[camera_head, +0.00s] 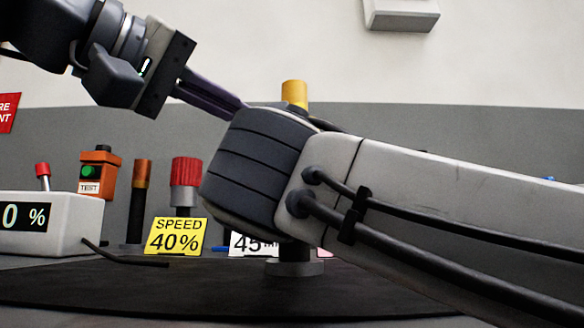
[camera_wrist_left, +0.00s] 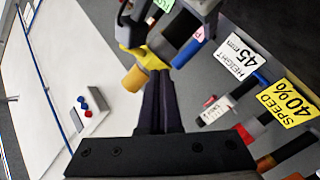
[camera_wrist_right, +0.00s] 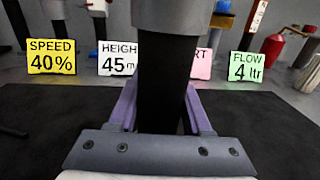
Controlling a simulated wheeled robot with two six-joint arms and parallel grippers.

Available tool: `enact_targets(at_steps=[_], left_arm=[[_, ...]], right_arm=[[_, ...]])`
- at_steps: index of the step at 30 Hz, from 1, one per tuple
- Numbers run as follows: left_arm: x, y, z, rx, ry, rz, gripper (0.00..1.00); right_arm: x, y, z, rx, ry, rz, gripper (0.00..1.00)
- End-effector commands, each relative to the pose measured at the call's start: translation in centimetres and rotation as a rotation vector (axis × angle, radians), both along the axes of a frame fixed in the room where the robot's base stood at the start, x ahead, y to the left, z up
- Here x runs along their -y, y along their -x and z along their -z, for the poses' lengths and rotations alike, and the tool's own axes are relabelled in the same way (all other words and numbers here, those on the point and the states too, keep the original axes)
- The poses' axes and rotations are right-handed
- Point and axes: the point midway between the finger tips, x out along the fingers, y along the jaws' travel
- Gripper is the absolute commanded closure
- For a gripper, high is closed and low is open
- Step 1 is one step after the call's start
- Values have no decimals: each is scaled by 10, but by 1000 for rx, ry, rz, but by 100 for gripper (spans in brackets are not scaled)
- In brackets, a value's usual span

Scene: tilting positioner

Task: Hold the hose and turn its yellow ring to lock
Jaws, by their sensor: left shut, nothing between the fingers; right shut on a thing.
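A yellow cylinder (camera_head: 294,93), probably the yellow ring's part, shows above my right arm in the head view. In the left wrist view a yellow-orange cylinder (camera_wrist_left: 135,78) lies just left of my fingertips, with more yellow above it. My left gripper (camera_head: 240,104) is shut and empty, its fingers close together; the tips (camera_wrist_left: 158,73) are near the yellow part, and I cannot tell whether they touch. My right gripper (camera_wrist_right: 163,112) is shut on the upright black hose (camera_wrist_right: 163,85), below a wide grey part (camera_wrist_right: 180,14). My right arm hides this grip in the head view.
A grey round foot (camera_head: 293,267) stands on the dark mat (camera_head: 200,285). Behind are a speed sign (camera_head: 176,236), a red-capped post (camera_head: 186,172), an orange test box (camera_head: 98,172) and a white display box (camera_head: 75,222). A flow sign (camera_wrist_right: 249,67) stands at the right. The mat's front is clear.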

Motion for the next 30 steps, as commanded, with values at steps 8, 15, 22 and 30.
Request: enact_targets(at_steps=[8, 15, 22, 30], left_arm=[[17, 0, 0, 0, -1, 6, 100], [22, 0, -1, 6, -1, 3, 100], [22, 0, -1, 8, 0, 0, 100], [22, 0, -1, 7, -1, 1, 100]], right_arm=[[0, 0, 1, -2, 1, 0, 100], [0, 0, 1, -2, 1, 0, 100], [0, 0, 1, -2, 1, 0, 100], [0, 0, 1, -2, 1, 0, 100]])
